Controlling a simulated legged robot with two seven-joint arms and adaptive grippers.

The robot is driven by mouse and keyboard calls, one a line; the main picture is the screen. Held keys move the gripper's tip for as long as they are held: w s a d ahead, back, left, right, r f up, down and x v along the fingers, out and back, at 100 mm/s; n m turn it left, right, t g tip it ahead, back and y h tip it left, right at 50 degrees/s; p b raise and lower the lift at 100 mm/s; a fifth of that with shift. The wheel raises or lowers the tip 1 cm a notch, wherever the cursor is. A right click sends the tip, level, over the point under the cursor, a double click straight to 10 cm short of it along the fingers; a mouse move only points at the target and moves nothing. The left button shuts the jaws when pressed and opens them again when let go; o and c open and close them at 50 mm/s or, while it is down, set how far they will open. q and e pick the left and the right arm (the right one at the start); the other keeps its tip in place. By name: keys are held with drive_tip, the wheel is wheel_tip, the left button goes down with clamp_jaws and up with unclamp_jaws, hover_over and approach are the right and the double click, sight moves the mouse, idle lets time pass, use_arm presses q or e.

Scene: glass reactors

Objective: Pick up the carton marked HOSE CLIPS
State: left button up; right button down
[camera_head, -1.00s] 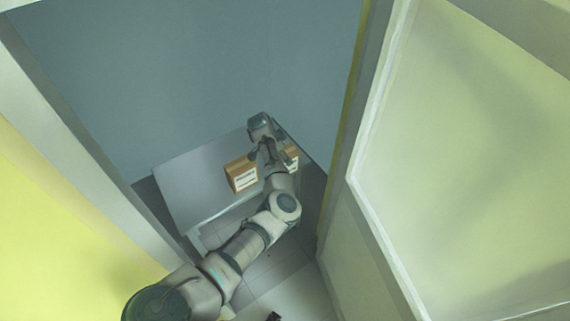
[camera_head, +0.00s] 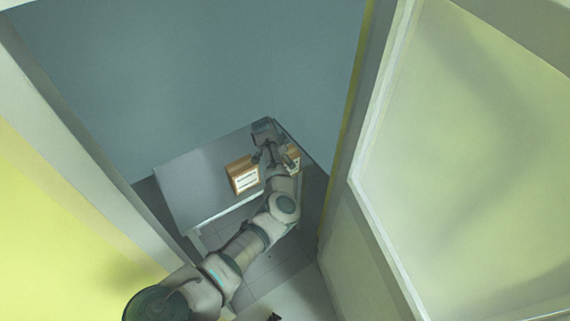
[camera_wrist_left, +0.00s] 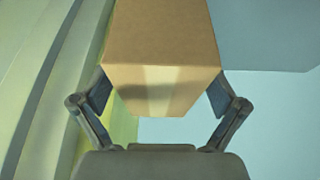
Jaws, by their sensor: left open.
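Two brown cartons with white labels are on the grey table. The left carton (camera_head: 243,176) stands clear of my fingers. The right carton (camera_head: 294,155) is partly hidden behind my left gripper (camera_head: 276,158). The labels are too small to read in the head view. In the left wrist view a plain brown carton (camera_wrist_left: 162,50) with a pale tape strip fills the space between the fingers of my left gripper (camera_wrist_left: 159,98). The fingers are open, one on each side of it; I cannot tell whether they touch it. My right gripper is not in view.
The grey table (camera_head: 190,185) stands against a blue-grey wall, its left part bare. A pale door or panel (camera_head: 470,170) rises close on the right. A yellow wall and pale post (camera_head: 85,140) bound the left. A small dark shape (camera_head: 274,317) shows at the bottom edge.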

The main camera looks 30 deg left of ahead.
use_arm(q)
drive_tip(key=shift+f, duration=0.1)
idle(0.3)
drive_tip(key=c, duration=1.6)
